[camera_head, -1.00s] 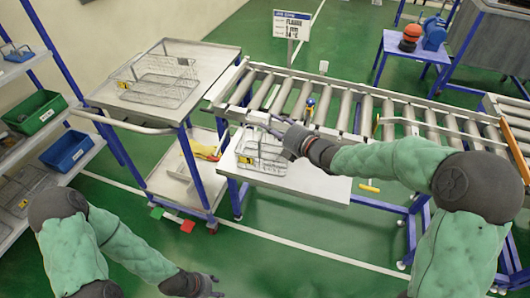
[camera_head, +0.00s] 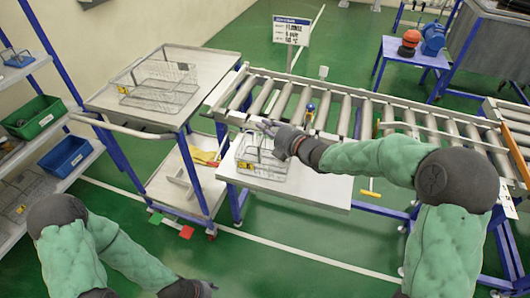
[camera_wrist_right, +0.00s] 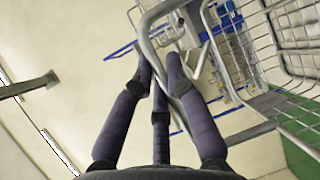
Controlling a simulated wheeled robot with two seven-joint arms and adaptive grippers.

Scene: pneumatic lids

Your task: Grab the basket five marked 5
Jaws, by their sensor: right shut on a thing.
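A wire basket (camera_head: 262,172) with a yellow tag stands on the white shelf in front of the roller conveyor; the number on its tag is too small to read. My right gripper (camera_head: 266,129) is at its upper rim, shut on the basket. In the right wrist view the dark fingers (camera_wrist_right: 162,75) close around a metal bar, with wire mesh (camera_wrist_right: 285,40) to the right. A second wire basket (camera_head: 160,88), also with a yellow tag, stands on the trolley top to the left. My left gripper (camera_head: 205,287) is low at the bottom edge, partly cut off and empty-looking.
The roller conveyor (camera_head: 345,108) runs behind the shelf (camera_head: 315,188). The trolley (camera_head: 105,97) stands close to the left. A rack with a green bin (camera_head: 35,115) and a blue bin (camera_head: 67,155) is at far left.

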